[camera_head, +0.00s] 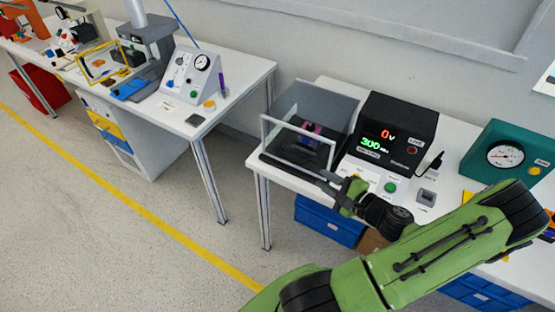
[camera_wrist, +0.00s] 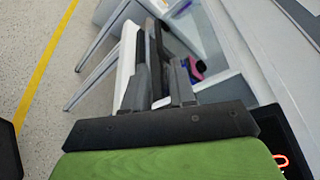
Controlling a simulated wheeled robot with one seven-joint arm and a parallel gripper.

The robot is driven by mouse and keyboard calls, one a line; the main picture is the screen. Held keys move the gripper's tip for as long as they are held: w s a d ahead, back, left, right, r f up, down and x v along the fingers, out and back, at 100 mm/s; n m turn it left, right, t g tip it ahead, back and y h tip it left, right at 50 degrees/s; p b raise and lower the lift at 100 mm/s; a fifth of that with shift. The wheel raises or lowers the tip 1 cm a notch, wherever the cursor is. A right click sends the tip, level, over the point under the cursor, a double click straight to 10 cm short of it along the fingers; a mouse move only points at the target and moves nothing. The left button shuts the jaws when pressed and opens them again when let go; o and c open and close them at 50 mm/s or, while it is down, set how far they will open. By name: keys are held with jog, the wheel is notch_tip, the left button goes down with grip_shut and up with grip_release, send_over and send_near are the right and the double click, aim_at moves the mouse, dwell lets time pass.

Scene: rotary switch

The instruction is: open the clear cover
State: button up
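The clear cover (camera_head: 285,132) is a see-through box with a pale grey frame, down over a black base (camera_head: 275,162) at the near left end of the right table. A small dark and pink-purple device (camera_head: 308,138) shows inside it, and also in the wrist view (camera_wrist: 195,70). My gripper (camera_head: 323,177) reaches in from the right, its fingertips low at the cover's front right corner. In the wrist view the dark fingers (camera_wrist: 151,28) lie close together near the cover's frame. I cannot tell whether they touch it or hold anything.
Right of the cover stands a black unit (camera_head: 395,130) with red and green digits, with a green button (camera_head: 390,187) in front. A teal gauge box (camera_head: 508,155) is farther right. Another equipped table (camera_head: 235,80) stands left, across a gap of floor.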

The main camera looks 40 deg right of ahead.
aim_at(293, 161)
jog(key=b+x, duration=0.1)
jog(key=x, duration=1.4)
jog(key=shift+w+a+f, duration=0.15)
jog(key=shift+w, duration=0.05)
grip_shut()
